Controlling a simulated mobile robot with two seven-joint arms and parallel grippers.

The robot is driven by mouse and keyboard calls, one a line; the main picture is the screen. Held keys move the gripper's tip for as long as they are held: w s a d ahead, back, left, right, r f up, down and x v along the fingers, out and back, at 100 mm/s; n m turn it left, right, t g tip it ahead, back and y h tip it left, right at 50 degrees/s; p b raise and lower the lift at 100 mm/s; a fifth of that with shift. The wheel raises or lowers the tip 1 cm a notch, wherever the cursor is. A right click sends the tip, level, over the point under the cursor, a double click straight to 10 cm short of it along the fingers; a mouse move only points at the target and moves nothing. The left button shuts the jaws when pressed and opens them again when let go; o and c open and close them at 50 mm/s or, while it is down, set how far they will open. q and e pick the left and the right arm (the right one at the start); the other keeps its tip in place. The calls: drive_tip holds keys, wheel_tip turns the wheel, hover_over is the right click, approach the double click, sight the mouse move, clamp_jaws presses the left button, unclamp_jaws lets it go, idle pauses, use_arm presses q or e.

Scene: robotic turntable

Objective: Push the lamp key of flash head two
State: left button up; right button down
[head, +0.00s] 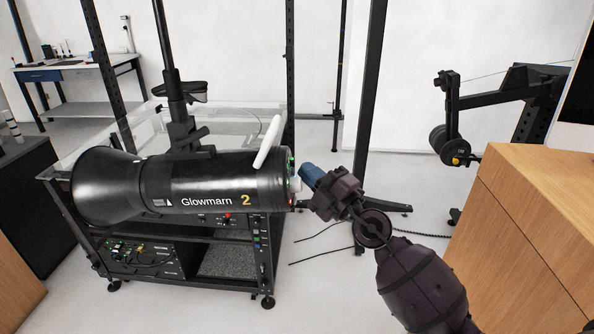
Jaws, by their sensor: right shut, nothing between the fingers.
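Flash head two (215,184) is a black cylinder marked "Glowmarn 2", with a wide reflector at its left end and a white handle on top. It lies level above a black wheeled rack. Its right end is a panel with small green lights, seen nearly edge-on, so I cannot make out the lamp key. My right gripper (304,180) is shut and empty, its blue-tipped fingers pointing left at this panel. The tips are very close to the panel; I cannot tell whether they touch. My left gripper is not in view.
The rack (235,262) holds electronic units under a glass top. Black stand poles (370,100) rise behind my right gripper. A wooden cabinet (530,220) stands at the right and a dark one (35,200) at the left. Cables lie on the open floor between.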

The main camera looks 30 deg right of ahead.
drive_tip(key=shift+s+d, duration=0.45)
drive_tip(key=shift+d, duration=0.25)
drive_tip(key=s+d+b, duration=0.1)
drive_tip(key=s+d, duration=0.2)
drive_tip(key=d, duration=0.2)
drive_tip(key=shift+r+b, duration=0.4)
idle(0.3)
drive_tip(key=shift+s, duration=0.1)
drive_tip(key=shift+d, duration=0.1)
